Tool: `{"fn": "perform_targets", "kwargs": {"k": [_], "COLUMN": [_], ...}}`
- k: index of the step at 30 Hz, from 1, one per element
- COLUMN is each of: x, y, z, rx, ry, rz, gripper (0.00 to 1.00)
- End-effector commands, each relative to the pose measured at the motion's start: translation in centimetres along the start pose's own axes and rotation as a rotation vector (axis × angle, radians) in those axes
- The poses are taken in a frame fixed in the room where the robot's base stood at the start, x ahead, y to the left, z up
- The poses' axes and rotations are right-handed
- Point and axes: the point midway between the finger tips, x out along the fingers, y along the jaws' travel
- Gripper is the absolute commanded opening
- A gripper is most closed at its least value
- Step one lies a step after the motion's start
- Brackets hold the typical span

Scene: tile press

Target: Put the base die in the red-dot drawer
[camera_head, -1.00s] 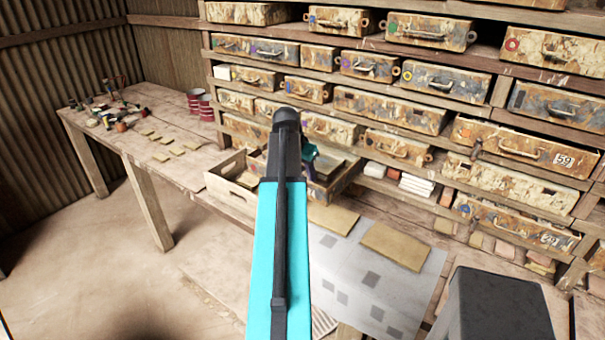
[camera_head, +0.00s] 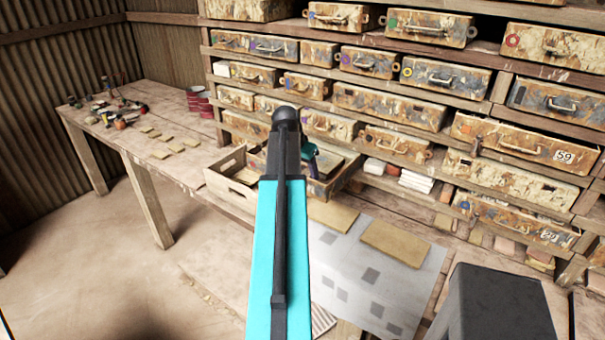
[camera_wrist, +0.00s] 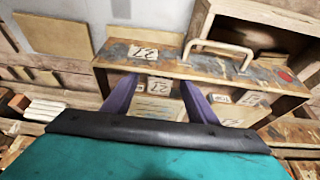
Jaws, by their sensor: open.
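The red-dot drawer (camera_wrist: 170,62) stands pulled out below my gripper in the wrist view. Its worn front has a pale handle, a "27" label and a red dot (camera_wrist: 284,75) at the right. Its side wall also shows in the head view (camera_head: 347,177). My gripper (camera_wrist: 160,98) has its two purple fingers apart, pointing down into the drawer. A pale block labelled "27" (camera_wrist: 160,85) lies inside, between the fingers, and more labelled pieces (camera_wrist: 250,97) lie to the right. I cannot tell which piece is the base die. In the head view my arm hides much of the drawer.
An open wooden crate (camera_head: 228,186) stands left of the drawer. Brown tiles (camera_head: 398,243) lie on the bench and grey sheet (camera_head: 345,285) in front. Closed drawers fill the rack behind. White blocks (camera_head: 415,181) sit to the right. The side table holds small items and red cans (camera_head: 197,103).

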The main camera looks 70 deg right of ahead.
Motion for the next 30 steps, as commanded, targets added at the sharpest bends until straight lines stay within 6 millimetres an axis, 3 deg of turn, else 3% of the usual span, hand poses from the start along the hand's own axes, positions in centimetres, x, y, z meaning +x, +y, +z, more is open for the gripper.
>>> {"fn": "perform_targets", "kwargs": {"k": [11,30], "x": [-1.6,-8.1], "y": [-0.1,-0.2], "z": [0.0,0.0], "rx": [0.0,0.0], "ry": [0.003,0.004], "rz": [-0.002,-0.002], "gripper": [0.53,0.53]}}
